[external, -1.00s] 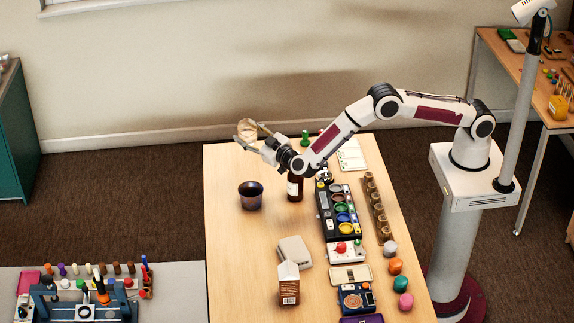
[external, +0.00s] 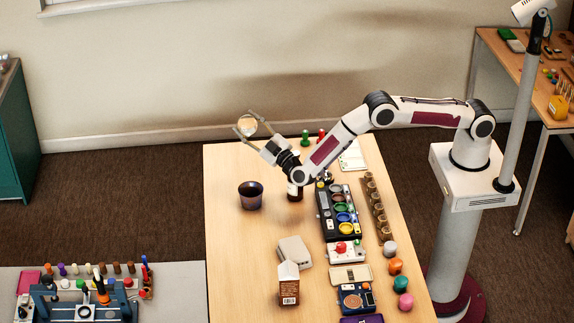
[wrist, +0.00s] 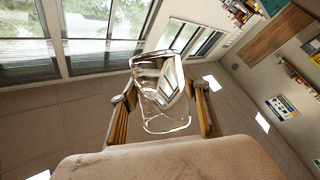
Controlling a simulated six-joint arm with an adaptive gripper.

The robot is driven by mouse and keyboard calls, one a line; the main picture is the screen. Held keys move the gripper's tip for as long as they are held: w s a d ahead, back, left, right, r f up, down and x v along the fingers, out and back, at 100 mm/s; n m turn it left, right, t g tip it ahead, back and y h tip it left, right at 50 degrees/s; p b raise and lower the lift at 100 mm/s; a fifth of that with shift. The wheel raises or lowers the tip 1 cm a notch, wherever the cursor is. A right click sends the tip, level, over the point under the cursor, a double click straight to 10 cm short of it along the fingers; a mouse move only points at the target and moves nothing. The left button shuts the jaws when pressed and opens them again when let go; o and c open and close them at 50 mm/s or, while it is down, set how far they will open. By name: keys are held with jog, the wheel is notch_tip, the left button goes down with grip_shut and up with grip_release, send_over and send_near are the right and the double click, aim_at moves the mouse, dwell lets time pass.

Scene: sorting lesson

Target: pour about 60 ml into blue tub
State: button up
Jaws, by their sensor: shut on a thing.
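A clear glass vessel (external: 247,125) is held up above the far left end of the table. My gripper (external: 243,121) is shut on it, with one finger on each side. In the wrist view the vessel (wrist: 160,92) sits between my two fingers (wrist: 163,112) and looks tilted. How much liquid is in it I cannot tell.
A black tray of coloured cups (external: 345,215), a grey box (external: 294,251) and a carton (external: 289,285) stand nearer. The table's left side in front of the tub is clear.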

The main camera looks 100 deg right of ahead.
jog(key=shift+r, duration=0.35)
jog(key=shift+r+n+t, duration=0.5)
jog(key=shift+n+t, duration=0.9)
jog(key=shift+n, duration=0.1)
jog(key=shift+a+r, duration=0.15)
jog(key=shift+r, duration=2.45)
jog(key=shift+r+n, duration=0.25)
jog(key=shift+n, duration=0.05)
jog(key=shift+a+r+n+t, duration=0.15)
jog(key=shift+a+n+t, duration=0.25)
jog(key=shift+a+t, duration=0.1)
jog(key=shift+a+r+n, duration=0.1)
jog(key=shift+a+n, duration=0.25)
jog(key=shift+n, duration=0.05)
jog(key=shift+s+a+r+t+y, duration=0.15)
jog(key=shift+a+t+y, duration=0.15)
jog(key=shift+a+t, duration=0.15)
jog(key=shift+a+r+n+t+y+b, duration=0.15)
jog(key=shift+r+n+t+y+b, duration=0.1)
jog(key=shift+r+n+t, duration=0.3)
jog(key=shift+a+r+n+t+y+b, duration=0.15)
jog(key=shift+r+n+t+y, duration=0.15)
jog(key=shift+r+n, duration=0.4)
jog(key=shift+r+n, duration=0.25)
jog(key=shift+r, duration=0.1)
